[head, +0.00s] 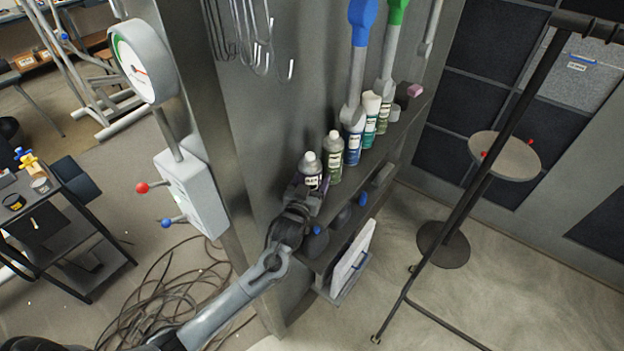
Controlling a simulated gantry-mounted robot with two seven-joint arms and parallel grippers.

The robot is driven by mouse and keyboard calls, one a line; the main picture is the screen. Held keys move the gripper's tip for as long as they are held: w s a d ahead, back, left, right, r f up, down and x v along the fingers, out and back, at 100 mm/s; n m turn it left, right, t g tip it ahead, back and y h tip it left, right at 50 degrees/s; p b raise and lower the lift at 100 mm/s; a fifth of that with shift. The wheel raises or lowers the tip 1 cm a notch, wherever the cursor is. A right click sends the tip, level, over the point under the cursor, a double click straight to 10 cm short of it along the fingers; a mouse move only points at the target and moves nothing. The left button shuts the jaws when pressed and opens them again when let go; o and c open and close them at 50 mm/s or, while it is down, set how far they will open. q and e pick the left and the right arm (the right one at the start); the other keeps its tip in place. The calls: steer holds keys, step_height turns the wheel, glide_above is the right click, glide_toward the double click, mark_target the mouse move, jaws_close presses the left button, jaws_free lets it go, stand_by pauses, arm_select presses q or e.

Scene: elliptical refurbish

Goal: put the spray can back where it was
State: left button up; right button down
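A grey spray can with a white cap (311,167) stands about upright at the near end of a row of cans, at the shelf (350,196) on the grey column. My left gripper (309,191) reaches it from below left, with its fingers around the can's lower part, and looks shut on it. The can's base is hidden by the gripper, so I cannot tell whether it touches the shelf. My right gripper is not in view.
A green-labelled can (334,160), a blue can (353,146) and others stand close to its right. A lower shelf holds dark items and a white board (352,258). Metal hooks (262,55) hang above. A black stand (480,190) is at right.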

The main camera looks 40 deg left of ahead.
arm_select(q)
steer(key=o, duration=1.2)
steer(key=shift+c, duration=0.2)
steer(key=shift+r, duration=0.15)
steer(key=s+d+f+m+g+h, duration=0.2)
steer(key=s+d+f+g, duration=0.1)
steer(key=s, duration=0.8)
steer(key=s+d+f+m+g+h, duration=0.2)
steer(key=s+d+f+g, duration=0.2)
steer(key=s+d, duration=0.4)
steer(key=s+d+f+m+g+h, duration=0.2)
steer(key=s+d+f+g, duration=0.2)
steer(key=s, duration=1.1)
steer(key=shift+s+d+f+g+h, duration=0.15)
steer(key=shift+s+d+g+h, duration=0.15)
steer(key=shift+d+g, duration=0.75)
